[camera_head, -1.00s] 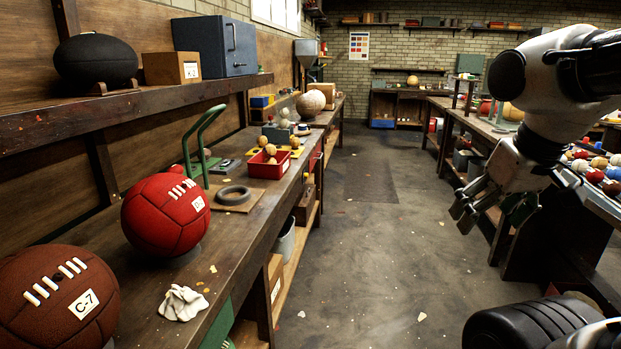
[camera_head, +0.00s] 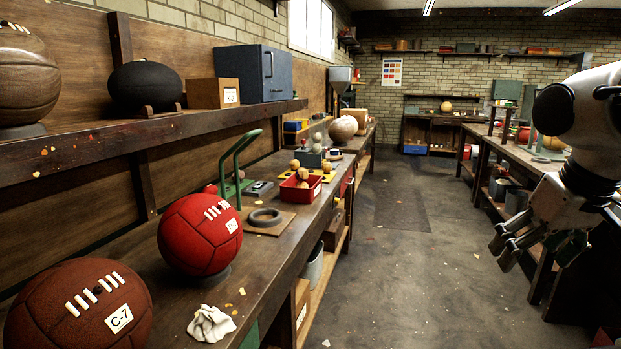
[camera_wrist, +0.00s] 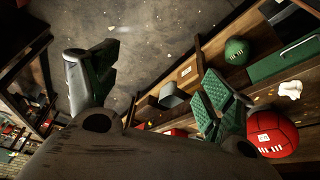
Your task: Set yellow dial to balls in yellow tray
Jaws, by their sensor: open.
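Another small tan ball (camera_head: 294,164) shows at the yellow tray's far side. My gripper (camera_head: 508,245) hangs at the right of the head view, over the aisle and away from the bench. In the wrist view its two green-padded fingers (camera_wrist: 150,92) are spread wide with nothing between them.
A red ball (camera_head: 200,235) and a brown ball marked C-7 (camera_head: 80,308) sit at the near end of the left bench. A white cloth (camera_head: 211,324) lies by the edge. A green handled frame (camera_head: 238,165) stands behind a dark ring (camera_head: 264,217). The aisle floor (camera_head: 400,240) is clear.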

